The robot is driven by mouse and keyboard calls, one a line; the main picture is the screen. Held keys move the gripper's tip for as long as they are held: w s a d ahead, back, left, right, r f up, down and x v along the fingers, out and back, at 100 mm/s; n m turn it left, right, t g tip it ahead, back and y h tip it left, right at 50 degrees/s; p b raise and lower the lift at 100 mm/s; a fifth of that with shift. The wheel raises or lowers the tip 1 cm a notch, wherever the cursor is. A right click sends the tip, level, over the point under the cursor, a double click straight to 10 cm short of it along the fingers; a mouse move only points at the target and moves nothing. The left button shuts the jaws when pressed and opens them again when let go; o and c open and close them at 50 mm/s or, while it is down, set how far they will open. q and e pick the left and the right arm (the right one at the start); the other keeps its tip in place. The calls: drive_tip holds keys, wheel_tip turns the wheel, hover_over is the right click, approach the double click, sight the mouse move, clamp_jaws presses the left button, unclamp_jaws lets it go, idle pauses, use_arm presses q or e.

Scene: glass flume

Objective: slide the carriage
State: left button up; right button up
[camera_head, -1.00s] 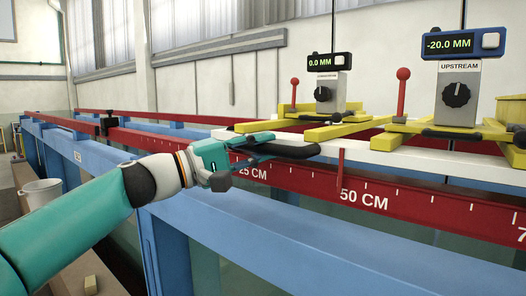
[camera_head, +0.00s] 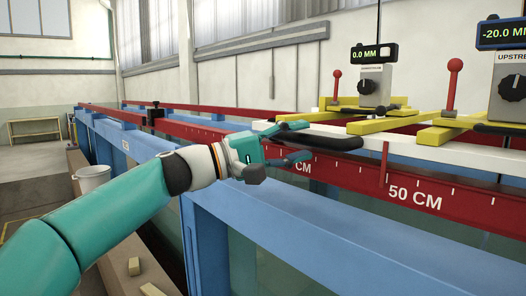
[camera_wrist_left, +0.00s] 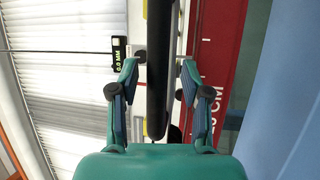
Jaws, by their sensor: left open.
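The carriage has a white bar (camera_head: 345,142) with yellow frames (camera_head: 378,125) on top and a black handle (camera_head: 330,141) at its left end. My left gripper (camera_head: 297,142) is open at the left end of this handle, one finger above it and one below. In the left wrist view the handle (camera_wrist_left: 159,70) runs between the spread fingers, with a gap visible on each side. A red pointer (camera_head: 383,163) hangs from the bar just left of the 50 CM mark. My right gripper is not in view.
A red scale rail (camera_head: 455,202) runs along the blue flume frame (camera_head: 300,205). Two readouts show 0.0 MM (camera_head: 374,53) and -20.0 MM (camera_head: 503,32). Red-knobbed levers (camera_head: 452,85) stand on the carriage. A black clamp (camera_head: 153,113) sits farther left; a white bucket (camera_head: 93,177) stands beside the flume.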

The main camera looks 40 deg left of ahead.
use_arm(q)
drive_tip(key=v, duration=1)
drive_tip(key=shift+s+a, duration=0.2)
drive_tip(key=shift+s, duration=0.05)
drive_tip(key=shift+f, duration=0.15)
